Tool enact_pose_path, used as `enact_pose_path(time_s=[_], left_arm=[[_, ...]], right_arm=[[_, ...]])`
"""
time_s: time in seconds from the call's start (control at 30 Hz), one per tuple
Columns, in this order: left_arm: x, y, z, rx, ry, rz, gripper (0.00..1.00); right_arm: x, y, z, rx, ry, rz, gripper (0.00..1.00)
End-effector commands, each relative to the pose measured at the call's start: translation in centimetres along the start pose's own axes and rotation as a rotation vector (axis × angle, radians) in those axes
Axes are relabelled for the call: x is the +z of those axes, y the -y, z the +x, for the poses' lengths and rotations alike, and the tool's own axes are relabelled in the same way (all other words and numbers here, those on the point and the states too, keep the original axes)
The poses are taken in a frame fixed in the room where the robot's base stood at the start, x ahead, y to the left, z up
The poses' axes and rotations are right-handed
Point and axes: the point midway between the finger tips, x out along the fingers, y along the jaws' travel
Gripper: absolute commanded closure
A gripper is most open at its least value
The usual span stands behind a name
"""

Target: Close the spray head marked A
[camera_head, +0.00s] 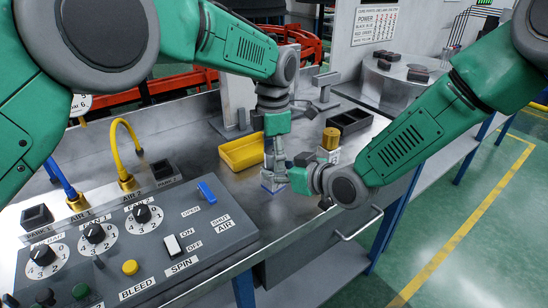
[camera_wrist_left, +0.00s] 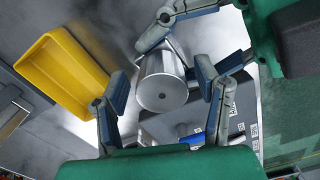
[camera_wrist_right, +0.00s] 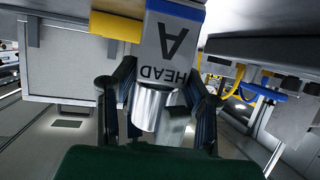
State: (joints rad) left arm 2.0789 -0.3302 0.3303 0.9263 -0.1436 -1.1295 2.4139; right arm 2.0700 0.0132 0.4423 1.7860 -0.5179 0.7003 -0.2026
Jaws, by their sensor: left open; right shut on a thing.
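The spray head marked A shows in the right wrist view as a white, blue-edged block lettered HEAD A (camera_wrist_right: 172,45), upside down there, with a silver cylinder (camera_wrist_right: 154,108). In the head view its base (camera_head: 270,187) is on the metal bench, mostly hidden by my grippers. My right gripper (camera_head: 290,178) comes from the right side and is shut on the spray head; its fingers flank the silver part in its wrist view. My left gripper (camera_head: 275,152) points down from above. It is open, its fingers on either side of the cylinder's round end (camera_wrist_left: 163,95); contact is unclear.
A yellow tray (camera_head: 243,152) lies left of the spray head. A gold-topped unit (camera_head: 330,142) and a black bin (camera_head: 350,120) stand behind my right gripper. The control panel (camera_head: 150,240) with knobs, switches and a blue lever (camera_head: 207,192) is at the front left.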

Motion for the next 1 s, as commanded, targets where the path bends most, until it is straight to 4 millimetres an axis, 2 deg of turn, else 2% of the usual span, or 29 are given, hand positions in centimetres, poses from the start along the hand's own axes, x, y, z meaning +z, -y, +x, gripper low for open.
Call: enact_pose_path(time_s=[0.27, 0.5, 0.57, 0.83, 1.0], left_arm=[[0.0, 0.0, -3.6, 0.003, 0.001, 0.0, 0.43], [0.0, 0.0, -3.8, 0.0, 0.001, 0.0, 0.43], [0.0, 0.0, -3.8, 0.001, 0.001, -0.002, 0.47], [0.1, 0.0, -6.7, 0.003, 0.003, -0.229, 0.47], [0.0, 0.0, -7.3, 0.001, 0.001, -0.294, 0.47]], right_arm=[[0.0, -0.1, 0.0, 0.002, -0.001, -0.001, 1.0], [0.0, -0.1, 0.0, 0.002, -0.001, 0.0, 1.0], [0.0, -0.1, 0.0, 0.002, -0.001, 0.0, 1.0], [0.0, -0.1, 0.0, 0.002, -0.001, 0.0, 1.0], [0.0, -0.1, 0.0, 0.001, -0.001, 0.0, 1.0]])
